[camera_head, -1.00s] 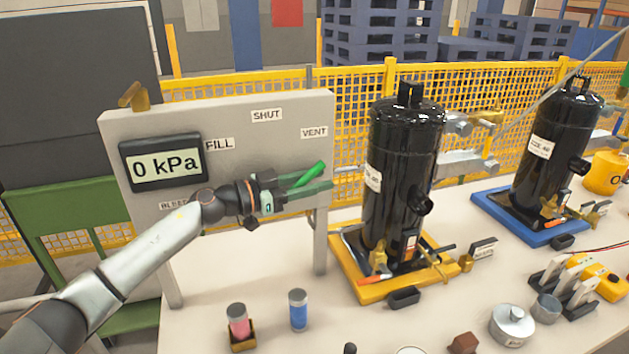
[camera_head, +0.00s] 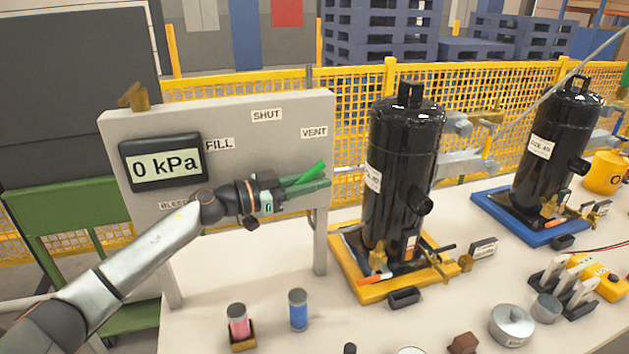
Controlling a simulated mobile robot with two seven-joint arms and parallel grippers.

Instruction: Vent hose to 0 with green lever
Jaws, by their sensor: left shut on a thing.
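The grey panel (camera_head: 250,112) stands at the left of the table. Its display (camera_head: 165,163) reads 0 kPa. Labels FILL, SHUT and VENT (camera_head: 314,132) sit in an arc on the panel, with a partly hidden BLEED label below. The green lever (camera_head: 308,178) points up and right, toward the VENT side. My left gripper (camera_head: 308,187) reaches across the panel front and is shut on the green lever; its fingers and wrist hide the lever's lower part and pivot. I cannot pick out a hose at the panel. My right gripper is not in view.
A black compressor (camera_head: 395,160) on a yellow tray (camera_head: 372,292) stands right of the panel, close to my gripper. Another (camera_head: 550,145) stands on a blue tray (camera_head: 530,232). Pink (camera_head: 238,322) and blue (camera_head: 298,310) cylinders stand in front of the panel.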

